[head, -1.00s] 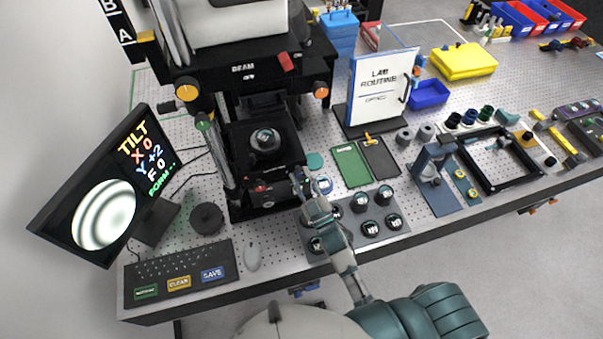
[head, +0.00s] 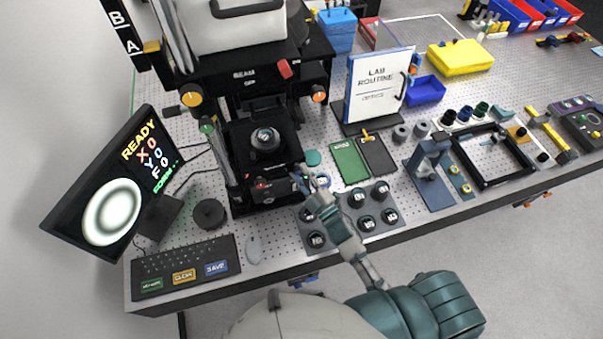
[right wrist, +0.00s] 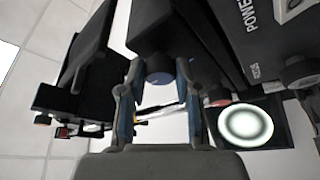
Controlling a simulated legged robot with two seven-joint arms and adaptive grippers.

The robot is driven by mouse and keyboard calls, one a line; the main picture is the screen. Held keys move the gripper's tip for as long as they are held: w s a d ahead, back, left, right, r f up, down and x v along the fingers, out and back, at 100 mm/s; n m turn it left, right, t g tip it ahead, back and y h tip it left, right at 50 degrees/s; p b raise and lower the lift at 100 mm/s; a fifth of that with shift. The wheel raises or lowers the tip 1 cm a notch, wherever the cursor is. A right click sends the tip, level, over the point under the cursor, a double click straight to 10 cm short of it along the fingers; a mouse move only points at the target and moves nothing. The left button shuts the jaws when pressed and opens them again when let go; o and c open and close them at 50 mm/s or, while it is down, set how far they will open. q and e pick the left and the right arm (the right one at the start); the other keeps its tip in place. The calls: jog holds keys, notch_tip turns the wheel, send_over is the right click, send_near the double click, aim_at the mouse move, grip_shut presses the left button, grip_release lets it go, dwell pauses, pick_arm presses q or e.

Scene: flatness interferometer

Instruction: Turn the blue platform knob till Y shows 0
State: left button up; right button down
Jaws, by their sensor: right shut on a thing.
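The interferometer (head: 285,115) stands at the back centre, with a small round part on its dark platform (head: 266,142). My right gripper (head: 306,176) reaches the right front of the platform. In the right wrist view, its two fingers (right wrist: 158,70) are shut on the blue platform knob (right wrist: 160,78), one on each side. In the head view the knob is hidden by the gripper. The monitor (head: 112,190) at left shows READY, X 0, Y 0, F 0 above centred round rings. My left gripper is not in view.
A red knob (head: 262,185) sits left of my gripper on the platform front. A grey tray of round dark pieces (head: 375,232) lies close at right. A keyboard (head: 183,268), mouse (head: 253,247) and dark round puck (head: 208,213) are at front left.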

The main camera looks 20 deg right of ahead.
jog(key=shift+f, duration=0.1)
jog(key=c, duration=0.8)
grip_release()
jog(key=v, duration=1.2)
dwell(0.8)
